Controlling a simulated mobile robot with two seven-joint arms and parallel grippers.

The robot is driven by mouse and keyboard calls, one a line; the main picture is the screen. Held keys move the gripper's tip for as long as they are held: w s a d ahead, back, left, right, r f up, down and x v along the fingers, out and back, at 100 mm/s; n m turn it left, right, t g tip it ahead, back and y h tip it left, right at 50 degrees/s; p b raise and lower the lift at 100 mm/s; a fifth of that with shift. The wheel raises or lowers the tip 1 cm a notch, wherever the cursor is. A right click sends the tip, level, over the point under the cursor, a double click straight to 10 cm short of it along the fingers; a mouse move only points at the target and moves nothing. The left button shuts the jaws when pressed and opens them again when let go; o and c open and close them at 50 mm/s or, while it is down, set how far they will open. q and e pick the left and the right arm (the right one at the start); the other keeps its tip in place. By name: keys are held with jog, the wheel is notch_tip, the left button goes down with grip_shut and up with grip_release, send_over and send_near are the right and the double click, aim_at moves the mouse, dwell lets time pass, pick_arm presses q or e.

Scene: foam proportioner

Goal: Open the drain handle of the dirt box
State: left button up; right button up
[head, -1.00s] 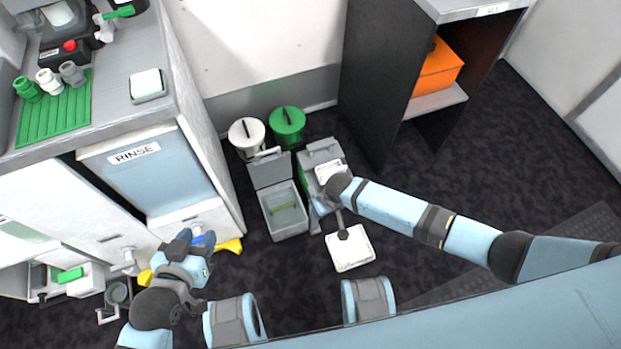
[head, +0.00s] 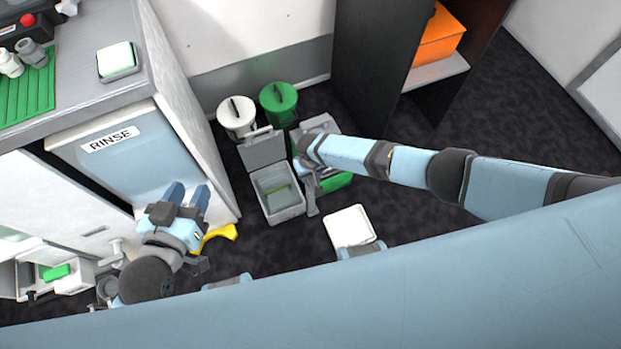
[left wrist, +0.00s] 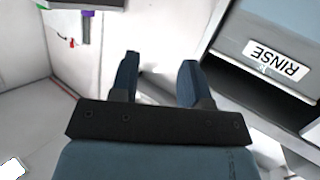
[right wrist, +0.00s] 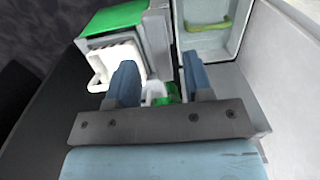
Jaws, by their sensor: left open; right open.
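I cannot tell for sure which thing is the dirt box. A blue-fronted tank labelled RINSE (head: 120,160) sits in the white cabinet at the left. My left gripper (head: 187,192) is open in front of its lower right part. In the left wrist view, its fingers (left wrist: 158,78) stand apart before a pale, blurred surface, and no handle shows clearly between them. A small grey tap-like fitting (head: 117,252) shows lower left on the cabinet front. My right gripper (right wrist: 160,85) is open by the green-lidded grey container, with small white and green parts beyond its fingers.
An open grey bin (head: 278,195) stands on the dark floor beside the green and grey container (head: 337,183). A white square item (head: 349,227) and a yellow object (head: 217,236) are low in view.

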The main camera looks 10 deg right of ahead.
aim_at(310, 180)
notch_tip(310, 180, down, 2)
jog(key=shift+f+b, duration=0.1)
jog(key=shift+b, duration=0.25)
jog(key=shift+f, duration=0.25)
pick_arm(q)
jog(key=r, duration=0.1)
jog(key=d, duration=0.1)
jog(key=r+t+h, duration=0.1)
jog(key=shift+w+d+r, duration=0.15)
jog(key=shift+w+r, duration=0.15)
jog(key=shift+w, duration=0.05)
pick_arm(e)
grip_shut()
